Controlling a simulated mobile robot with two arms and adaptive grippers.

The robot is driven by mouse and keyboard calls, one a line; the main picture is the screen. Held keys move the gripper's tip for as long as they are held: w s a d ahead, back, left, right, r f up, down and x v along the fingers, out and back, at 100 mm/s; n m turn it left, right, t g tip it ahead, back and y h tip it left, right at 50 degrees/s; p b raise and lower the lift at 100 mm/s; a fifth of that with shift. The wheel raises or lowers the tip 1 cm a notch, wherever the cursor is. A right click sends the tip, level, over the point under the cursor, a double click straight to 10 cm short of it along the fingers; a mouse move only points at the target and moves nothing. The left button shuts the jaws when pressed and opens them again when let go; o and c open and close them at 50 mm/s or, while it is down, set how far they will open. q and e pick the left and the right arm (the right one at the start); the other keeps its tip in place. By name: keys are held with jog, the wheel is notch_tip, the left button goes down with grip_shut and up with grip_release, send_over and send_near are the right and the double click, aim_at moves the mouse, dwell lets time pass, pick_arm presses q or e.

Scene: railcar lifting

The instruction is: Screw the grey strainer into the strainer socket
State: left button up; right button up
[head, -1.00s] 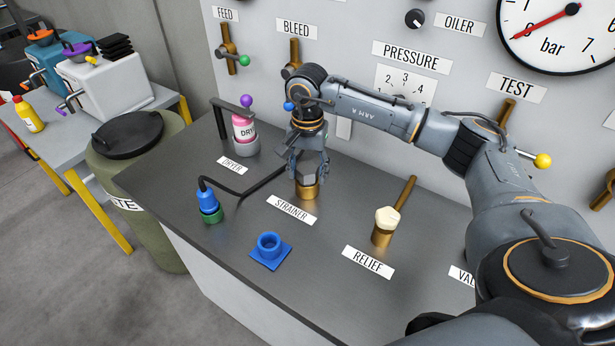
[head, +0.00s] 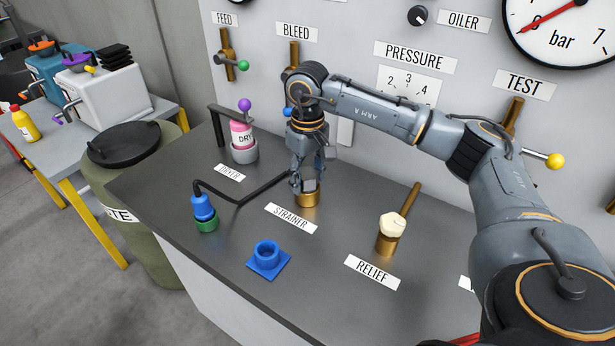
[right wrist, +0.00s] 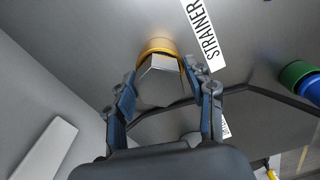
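The grey strainer (right wrist: 162,82), a faceted grey block, sits at the brass strainer socket (right wrist: 160,45). In the head view the strainer (head: 309,186) stands upright on the socket (head: 308,200), behind the STRAINER label. How deep it sits in the socket is hidden. My right gripper (head: 307,178) points down over it. In the right wrist view its fingers (right wrist: 160,85) lie along opposite sides of the strainer and appear to touch it. My left gripper is not in view.
A blue square-based socket (head: 268,258), a blue and green plug (head: 204,212) with a black cable, and the relief valve (head: 389,233) stand on the bench. The pink dryer (head: 242,138) is behind left. The panel wall rises close behind.

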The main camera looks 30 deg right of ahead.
jog(key=c, duration=0.8)
jog(key=shift+o, duration=0.2)
jog(key=m, duration=0.7)
jog(key=shift+f, duration=0.1)
jog(key=m, duration=0.4)
jog(key=shift+m, duration=0.4)
jog(key=m, duration=0.3)
jog(key=shift+s+f, duration=0.1)
jog(key=shift+f, duration=0.05)
jog(key=o, duration=1)
jog(key=shift+c, duration=0.2)
